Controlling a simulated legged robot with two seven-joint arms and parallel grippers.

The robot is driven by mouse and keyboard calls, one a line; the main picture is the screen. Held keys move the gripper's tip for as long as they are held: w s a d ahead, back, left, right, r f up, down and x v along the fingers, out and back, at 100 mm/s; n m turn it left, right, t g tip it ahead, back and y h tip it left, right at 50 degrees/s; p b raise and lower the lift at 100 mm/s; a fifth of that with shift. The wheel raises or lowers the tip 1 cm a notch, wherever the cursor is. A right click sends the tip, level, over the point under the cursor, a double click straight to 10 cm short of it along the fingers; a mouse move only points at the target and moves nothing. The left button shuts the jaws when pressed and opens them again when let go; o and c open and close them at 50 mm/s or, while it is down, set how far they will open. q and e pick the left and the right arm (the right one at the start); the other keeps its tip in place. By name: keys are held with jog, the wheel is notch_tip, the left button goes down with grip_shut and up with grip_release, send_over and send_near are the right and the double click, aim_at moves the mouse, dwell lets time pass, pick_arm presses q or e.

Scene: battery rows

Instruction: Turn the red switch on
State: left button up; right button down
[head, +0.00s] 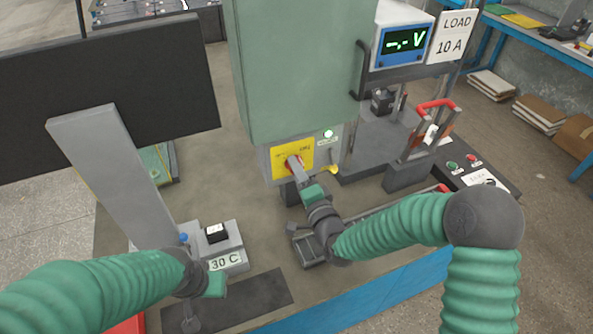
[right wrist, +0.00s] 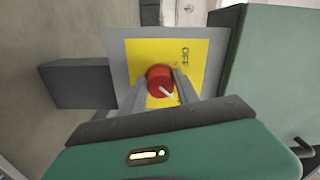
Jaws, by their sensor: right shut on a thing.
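The red switch (right wrist: 160,78) is a round knob on a yellow plate (right wrist: 192,75) in the right wrist view. Its white mark points to the lower right of that view, and an OFF label is on the plate. In the head view the yellow plate (head: 305,149) is on the front of a grey box, below a green cabinet. My right gripper (head: 296,167) is shut on the knob, one finger on each side; it also shows in the right wrist view (right wrist: 161,86). My left gripper (head: 191,316) is low at the front left, away from the switch; its finger opening is unclear.
A lit green lamp (head: 328,133) is on the box near the yellow plate. A meter (head: 404,45) shows dashes and V. A grey unit (head: 232,243) labelled 30 C stands beside my left gripper. A dark monitor (head: 150,85) is at left. A red-handled lever (head: 435,105) stands right.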

jog(key=shift+s+f, duration=0.1)
jog(key=shift+f, duration=0.3)
jog(key=c, duration=1.2)
grip_release()
jog(key=shift+o, duration=1.5)
jog(key=shift+d+r, duration=0.1)
jog(key=shift+r, duration=0.1)
jog(key=shift+r, duration=0.1)
jog(key=p+v, duration=0.9)
jog(key=v, duration=0.7)
jog(key=shift+s, duration=0.4)
